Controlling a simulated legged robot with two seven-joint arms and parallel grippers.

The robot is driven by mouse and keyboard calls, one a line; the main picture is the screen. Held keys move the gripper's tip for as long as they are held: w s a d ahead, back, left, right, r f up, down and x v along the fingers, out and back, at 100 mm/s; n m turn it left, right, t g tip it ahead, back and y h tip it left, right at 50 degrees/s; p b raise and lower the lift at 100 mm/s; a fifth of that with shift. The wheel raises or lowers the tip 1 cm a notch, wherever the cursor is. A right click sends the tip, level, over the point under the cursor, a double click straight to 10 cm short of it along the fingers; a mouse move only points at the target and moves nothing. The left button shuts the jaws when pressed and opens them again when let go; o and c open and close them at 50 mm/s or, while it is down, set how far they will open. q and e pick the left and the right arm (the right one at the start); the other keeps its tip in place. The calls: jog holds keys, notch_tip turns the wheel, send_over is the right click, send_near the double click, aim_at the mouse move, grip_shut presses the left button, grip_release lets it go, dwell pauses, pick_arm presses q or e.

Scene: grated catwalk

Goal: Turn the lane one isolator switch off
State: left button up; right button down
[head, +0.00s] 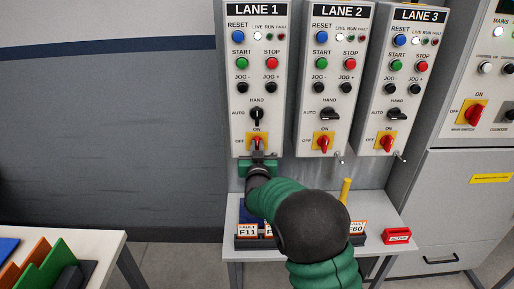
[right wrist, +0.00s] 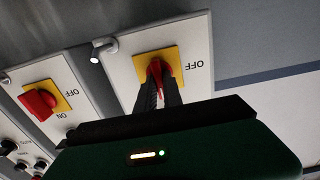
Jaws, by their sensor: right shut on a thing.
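The lane one isolator switch (head: 262,137) is a red handle on a yellow plate low on the LANE 1 panel. In the right wrist view, which is upside down, the red handle (right wrist: 154,70) shows between dark fingers, with OFF printed beside the plate. My right gripper (head: 257,148) reaches the switch from below; its fingers (right wrist: 159,88) are shut on the handle. The handle looks roughly upright, toward ON, though the fingers hide part of it and the ON label in the wrist view. My left gripper is not in view.
LANE 2 (head: 334,58) and LANE 3 (head: 412,55) panels stand to the right with similar red switches. Small metal hooks (head: 340,159) hang under the panels. A grey shelf below holds tagged items and a red box (head: 396,236). A white table (head: 95,245) stands at lower left.

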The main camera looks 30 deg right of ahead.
jog(key=shift+n, duration=0.3)
jog(key=shift+w+a+f+n+p, duration=0.15)
jog(key=shift+n+p, duration=1.4)
jog(key=shift+n, duration=1.35)
jog(key=shift+s+a+f+n+p, duration=0.1)
jog(key=shift+n+p, duration=1.5)
jog(key=shift+n, duration=1.3)
jog(key=shift+w+a+f+n+p, duration=0.15)
jog(key=shift+n+p, duration=1.4)
jog(key=shift+n, duration=1.35)
jog(key=shift+f, duration=0.1)
jog(key=c, duration=1.5)
grip_release()
jog(key=shift+d, duration=0.1)
